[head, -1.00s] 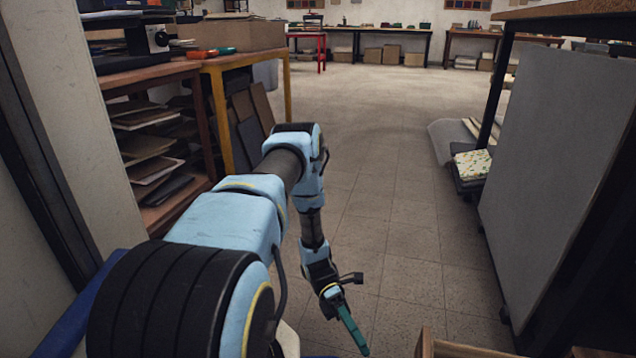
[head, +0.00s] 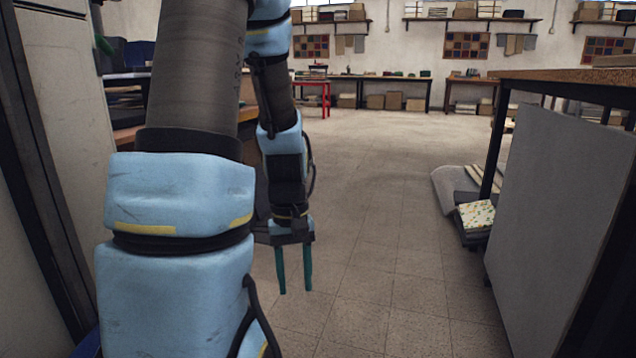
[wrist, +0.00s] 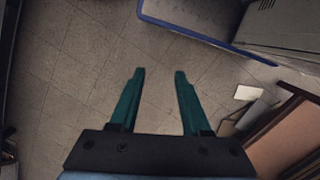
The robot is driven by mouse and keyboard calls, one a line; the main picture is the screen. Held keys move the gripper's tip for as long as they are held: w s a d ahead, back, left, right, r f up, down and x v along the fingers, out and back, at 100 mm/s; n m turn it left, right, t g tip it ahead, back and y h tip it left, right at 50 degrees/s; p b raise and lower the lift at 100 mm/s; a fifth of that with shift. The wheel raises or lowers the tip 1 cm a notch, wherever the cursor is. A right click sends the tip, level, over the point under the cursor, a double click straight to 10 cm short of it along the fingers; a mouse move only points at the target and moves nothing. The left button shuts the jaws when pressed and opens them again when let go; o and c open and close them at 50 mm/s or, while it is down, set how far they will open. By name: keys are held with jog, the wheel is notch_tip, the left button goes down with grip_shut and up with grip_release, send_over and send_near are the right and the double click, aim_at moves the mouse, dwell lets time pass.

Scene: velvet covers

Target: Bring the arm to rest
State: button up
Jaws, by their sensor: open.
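My gripper (head: 295,290) hangs at the end of my blue and black arm in the head view, its two green fingers pointing down over the tiled floor. The fingers are apart and nothing is between them. In the wrist view my gripper (wrist: 158,74) is also open and empty, with bare floor tiles beyond the fingertips. My arm rises high in the left half of the head view and bends down from there. It hides much of the workbench behind it.
A grey panel (head: 560,230) stands at the right under a wooden-topped table (head: 580,78). A low stack with a patterned item (head: 476,214) sits beside it on the floor. Workbenches line the back wall. The middle floor (head: 400,190) is clear. The wrist view shows a blue edge (wrist: 200,36).

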notch_tip(320, 180, up, 44)
jog(key=a+m+t+p, duration=0.2)
jog(key=m+t+p, duration=0.1)
jog(key=p, duration=3.5)
jog(key=shift+s+a+f+p, duration=0.15)
jog(key=shift+s+f+p, duration=0.1)
jog(key=shift+s+p, duration=0.1)
